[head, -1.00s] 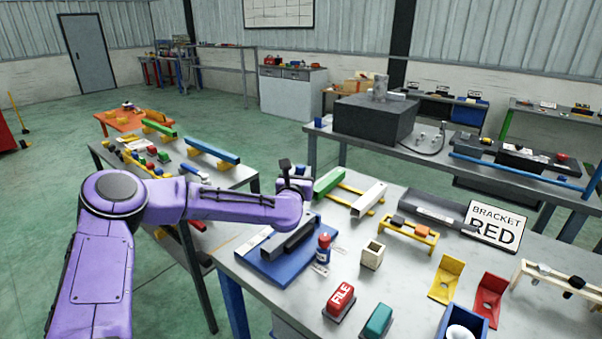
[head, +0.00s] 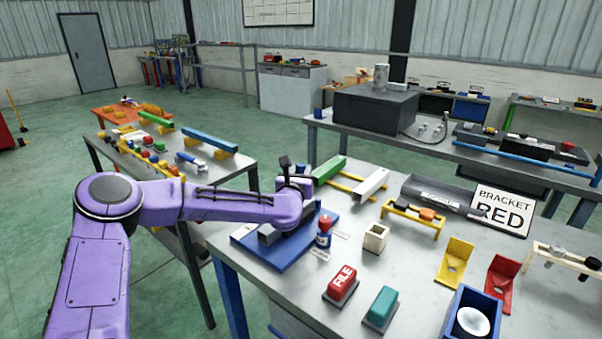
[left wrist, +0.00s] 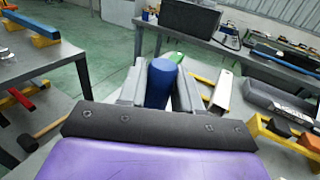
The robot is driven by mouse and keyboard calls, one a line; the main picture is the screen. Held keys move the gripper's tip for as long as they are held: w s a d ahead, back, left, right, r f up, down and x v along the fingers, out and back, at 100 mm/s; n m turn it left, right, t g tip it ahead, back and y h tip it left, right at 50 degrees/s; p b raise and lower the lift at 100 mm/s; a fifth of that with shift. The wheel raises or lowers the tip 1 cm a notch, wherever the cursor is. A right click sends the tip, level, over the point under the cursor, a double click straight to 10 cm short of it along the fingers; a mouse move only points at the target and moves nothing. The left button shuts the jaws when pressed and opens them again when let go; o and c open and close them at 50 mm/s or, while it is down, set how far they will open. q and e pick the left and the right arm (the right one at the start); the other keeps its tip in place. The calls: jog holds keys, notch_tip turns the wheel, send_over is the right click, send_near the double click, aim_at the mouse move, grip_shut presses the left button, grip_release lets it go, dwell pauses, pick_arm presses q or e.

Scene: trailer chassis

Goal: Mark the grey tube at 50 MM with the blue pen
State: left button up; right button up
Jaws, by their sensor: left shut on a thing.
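My left gripper (left wrist: 160,85) is shut on the blue pen (left wrist: 158,84), whose thick blue body shows between the grey fingers in the left wrist view. The pen's tip is hidden there. In the head view my left gripper (head: 294,188) is above the far part of a blue board (head: 287,262). The grey tube (head: 269,235) lies on that board, partly covered by my forearm. I cannot make out the 50 MM place or any mark on it, nor whether the pen touches it. My right gripper is not in view.
A yellow rack (head: 412,220) and BRACKET RED sign (head: 503,210) stand farther right.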

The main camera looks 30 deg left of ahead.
pick_arm(q)
jog(key=shift+b, duration=0.75)
dwell(0.8)
jog(key=shift+f+b, duration=0.6)
jog(key=shift+b, duration=0.1)
dwell(0.8)
jog(key=shift+r, duration=0.1)
jog(key=shift+r+p, duration=2.15)
jog(key=shift+r, duration=1.8)
jog(key=shift+f, duration=0.1)
